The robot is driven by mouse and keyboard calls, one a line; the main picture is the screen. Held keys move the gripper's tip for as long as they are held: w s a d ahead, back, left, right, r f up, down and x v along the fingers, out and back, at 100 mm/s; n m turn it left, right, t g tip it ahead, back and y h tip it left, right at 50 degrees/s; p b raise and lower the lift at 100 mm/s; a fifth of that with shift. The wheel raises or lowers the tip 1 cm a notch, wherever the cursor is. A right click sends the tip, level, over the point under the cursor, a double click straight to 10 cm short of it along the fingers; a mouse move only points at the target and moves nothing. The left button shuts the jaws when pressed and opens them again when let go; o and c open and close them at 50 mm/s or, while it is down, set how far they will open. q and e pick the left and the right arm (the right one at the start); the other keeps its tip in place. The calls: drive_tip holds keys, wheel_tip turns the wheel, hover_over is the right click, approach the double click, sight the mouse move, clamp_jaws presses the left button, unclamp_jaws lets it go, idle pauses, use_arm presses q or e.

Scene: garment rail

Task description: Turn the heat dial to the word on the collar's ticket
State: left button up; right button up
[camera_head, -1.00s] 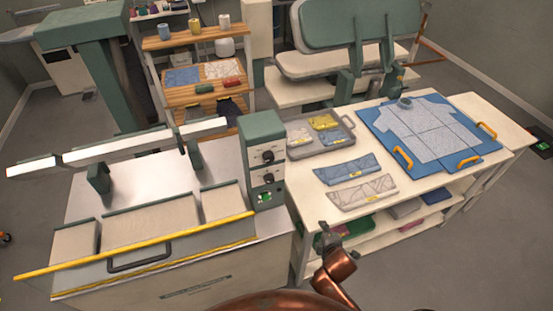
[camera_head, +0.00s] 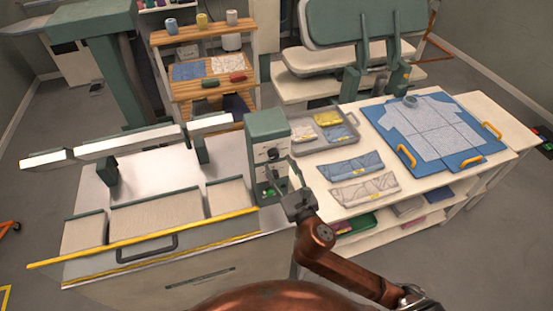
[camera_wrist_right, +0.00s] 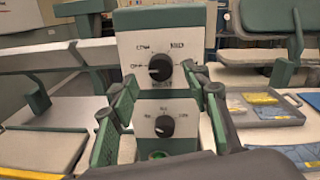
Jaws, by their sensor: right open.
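The green control box (camera_head: 265,125) has a pale panel with two black dials. In the right wrist view the upper dial (camera_wrist_right: 160,68) has short words around it, too blurred to read surely; its pale mark is on the left side. The lower dial (camera_wrist_right: 165,126) sits below it, with small labels. My right gripper (camera_head: 283,182) is open and empty in front of the panel. In the wrist view its fingers (camera_wrist_right: 160,112) appear on either side of the panel, apart from the dials. A blue collar (camera_head: 340,172) and a pale collar (camera_head: 345,195) carry yellow tickets, unreadable here. My left gripper is out of view.
A green lit button (camera_wrist_right: 157,155) is below the dials. The press (camera_head: 150,160) with its yellow front bar stands left of the box. A grey tray (camera_head: 352,140) of folded pieces and a blue board (camera_head: 480,158) with a shirt lie on the right table.

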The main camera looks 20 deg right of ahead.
sight(275, 157)
drive_tip(key=shift+w+a, duration=0.15)
drive_tip(key=shift+w, duration=1.6)
drive_tip(key=shift+c, duration=0.7)
drive_tip(key=c, duration=1)
